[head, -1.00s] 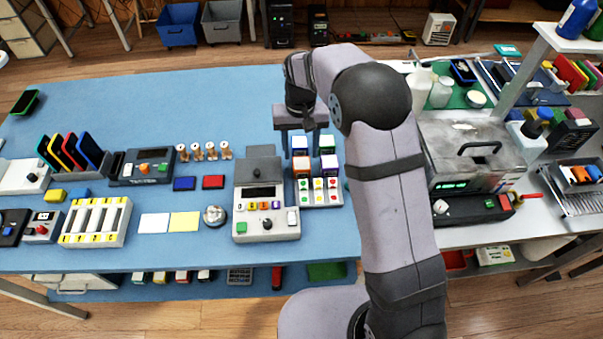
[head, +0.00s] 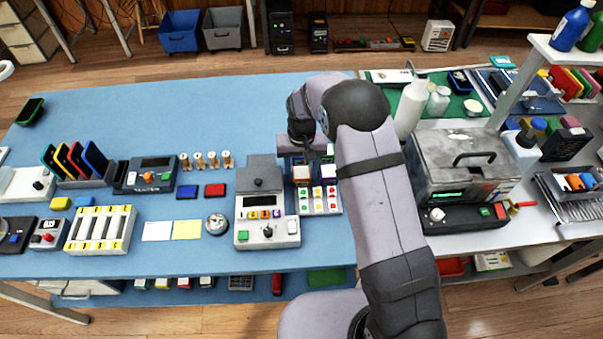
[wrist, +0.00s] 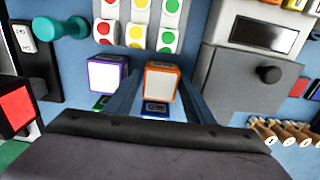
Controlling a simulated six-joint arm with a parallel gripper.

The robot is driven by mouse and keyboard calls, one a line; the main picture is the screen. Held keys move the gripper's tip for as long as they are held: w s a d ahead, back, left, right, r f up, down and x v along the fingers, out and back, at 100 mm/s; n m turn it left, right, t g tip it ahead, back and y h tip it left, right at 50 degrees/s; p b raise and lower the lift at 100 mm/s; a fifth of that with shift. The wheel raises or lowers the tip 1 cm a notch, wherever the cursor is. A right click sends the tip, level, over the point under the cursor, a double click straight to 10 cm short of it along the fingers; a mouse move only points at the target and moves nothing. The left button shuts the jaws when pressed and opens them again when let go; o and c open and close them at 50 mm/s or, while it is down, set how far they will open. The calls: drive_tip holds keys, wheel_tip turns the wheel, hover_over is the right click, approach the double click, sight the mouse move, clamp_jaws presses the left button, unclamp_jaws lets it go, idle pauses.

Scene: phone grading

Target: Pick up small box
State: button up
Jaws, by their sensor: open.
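A small orange-sided box with a white top (wrist: 162,82) stands in the wrist view between the two spread fingers of my gripper (wrist: 161,92). I cannot tell whether the fingers touch it. It also shows in the head view (head: 301,174), just in front of my gripper (head: 304,150). A purple-sided box with a white top (wrist: 107,75) stands beside it, outside the left finger in the wrist view. The boxes behind these two are mostly hidden by my gripper; bits of blue and green show. My gripper is open and points down.
A rack with red, yellow and green dots (head: 318,199) stands directly in front of the boxes. A grey device with a raised lid (head: 266,219) is close on the left. Wooden spools (head: 212,160) stand farther left. A large grey machine (head: 465,165) stands right.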

drive_tip(key=shift+f, duration=0.45)
drive_tip(key=c, duration=0.8)
drive_tip(key=shift+r, duration=0.15)
